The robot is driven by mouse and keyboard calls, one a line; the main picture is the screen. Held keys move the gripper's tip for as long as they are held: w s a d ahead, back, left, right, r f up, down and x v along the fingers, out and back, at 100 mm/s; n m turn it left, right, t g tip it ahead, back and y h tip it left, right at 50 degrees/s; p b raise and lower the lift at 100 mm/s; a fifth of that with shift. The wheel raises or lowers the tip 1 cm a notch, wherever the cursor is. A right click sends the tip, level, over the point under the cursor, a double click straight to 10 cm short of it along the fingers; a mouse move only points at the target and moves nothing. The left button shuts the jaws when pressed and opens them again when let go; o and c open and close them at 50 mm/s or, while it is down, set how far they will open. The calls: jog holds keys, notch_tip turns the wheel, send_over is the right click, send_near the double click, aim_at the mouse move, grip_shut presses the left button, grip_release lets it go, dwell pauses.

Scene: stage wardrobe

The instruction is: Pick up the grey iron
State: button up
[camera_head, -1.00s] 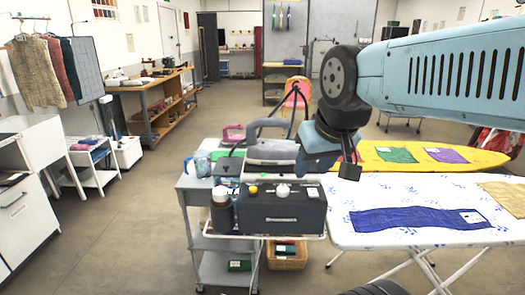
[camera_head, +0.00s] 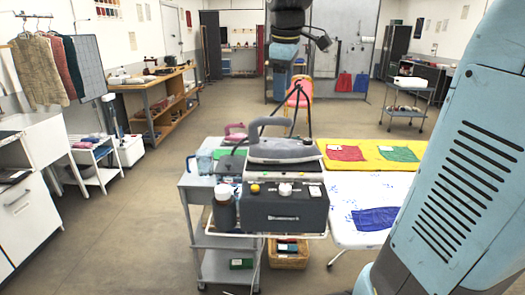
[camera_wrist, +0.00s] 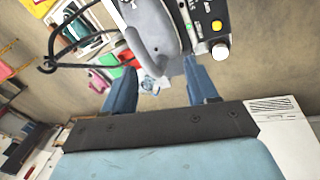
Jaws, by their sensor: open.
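The grey iron (camera_head: 283,149) rests on top of a dark grey steam station (camera_head: 284,208) on a trolley, its looped handle at the left. In the wrist view the iron (camera_wrist: 155,28) lies beyond the fingers, near the top edge, partly cut off. My gripper (camera_head: 280,90) hangs high above the iron in the head view, pointing down. In the wrist view my gripper (camera_wrist: 146,72) has its two fingers wide apart with nothing between them.
A dark bottle (camera_head: 224,207) and a blue jug (camera_head: 200,164) stand left of the station, with a pink iron (camera_head: 235,132) behind. Cables rise behind the iron. A white ironing board (camera_head: 345,205) and a yellow one (camera_head: 362,154) lie to the right. Floor at the left is open.

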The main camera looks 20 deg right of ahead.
aim_at(274, 120)
jog(key=w+n+g, duration=0.1)
jog(key=w+n, duration=0.2)
jog(key=w, duration=0.3)
jog(key=f, duration=0.2)
jog(key=w+f, duration=0.1)
jog(key=f, duration=0.4)
jog(key=shift+w+d+f, duration=0.15)
jog(key=shift+d, duration=0.15)
jog(key=shift+w+f, duration=0.2)
jog(key=shift+f, duration=0.65)
jog(key=shift+w+f, duration=0.2)
jog(key=shift+f, duration=0.7)
jog(key=shift+w+f, duration=0.2)
jog(key=shift+f, duration=0.65)
jog(key=shift+c, duration=0.3)
jog(key=shift+r, duration=0.1)
grip_shut()
